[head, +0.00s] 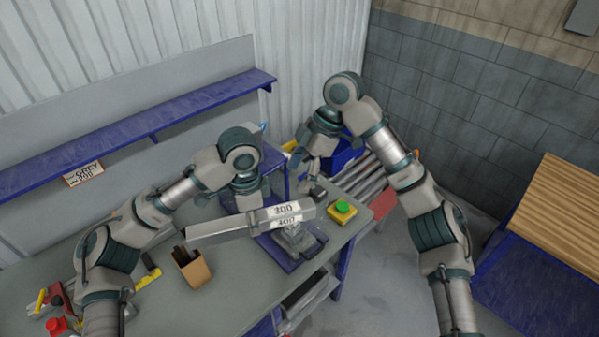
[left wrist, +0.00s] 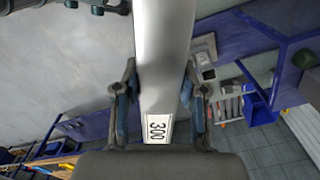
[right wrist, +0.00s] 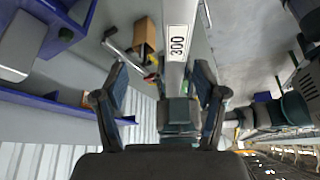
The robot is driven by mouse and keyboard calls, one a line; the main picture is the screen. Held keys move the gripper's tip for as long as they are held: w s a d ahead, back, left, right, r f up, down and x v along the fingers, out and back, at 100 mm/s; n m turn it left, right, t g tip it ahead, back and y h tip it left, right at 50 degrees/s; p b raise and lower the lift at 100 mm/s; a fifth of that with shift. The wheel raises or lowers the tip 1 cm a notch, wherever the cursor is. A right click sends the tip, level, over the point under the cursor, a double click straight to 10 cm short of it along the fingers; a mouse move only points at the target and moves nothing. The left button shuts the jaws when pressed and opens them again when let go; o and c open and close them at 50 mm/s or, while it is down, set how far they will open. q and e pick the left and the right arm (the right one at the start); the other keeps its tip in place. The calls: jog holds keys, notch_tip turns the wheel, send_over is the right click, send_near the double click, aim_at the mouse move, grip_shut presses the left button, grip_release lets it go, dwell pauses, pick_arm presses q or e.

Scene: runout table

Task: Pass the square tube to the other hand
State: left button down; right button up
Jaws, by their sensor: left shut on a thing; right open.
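The square tube (head: 225,225) is a long grey metal bar with white labels reading 300 and 400 near its right end. It is held in the air above the bench, roughly level. My left gripper (head: 248,205) is shut on it; the left wrist view shows the tube (left wrist: 163,60) between its fingers (left wrist: 158,95). My right gripper (head: 314,185) is open near the tube's labelled right end. In the right wrist view the tube (right wrist: 177,65) appears between the spread fingers (right wrist: 160,75); I cannot tell whether they touch it.
The grey bench (head: 225,290) carries a brown box (head: 193,270) at left and a yellow box with a green button (head: 342,210) at right. A vise-like fixture (head: 295,242) sits below the tube. A blue shelf (head: 130,125) runs along the back; a roller runout (head: 370,180) lies beyond.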

aim_at(285, 207)
jog(key=shift+s+a+r+n, duration=0.1)
jog(key=shift+s+r+n, duration=0.25)
jog(key=shift+s, duration=0.3)
jog(key=shift+s+a+h, duration=0.1)
jog(key=shift+s+h, duration=0.1)
jog(key=shift+h, duration=0.1)
jog(key=x, duration=1.1)
jog(key=shift+f, duration=0.35)
jog(key=c, duration=1.3)
pick_arm(q)
jog(key=c, duration=0.6)
grip_release()
pick_arm(e)
grip_shut()
jog(key=shift+s, duration=0.1)
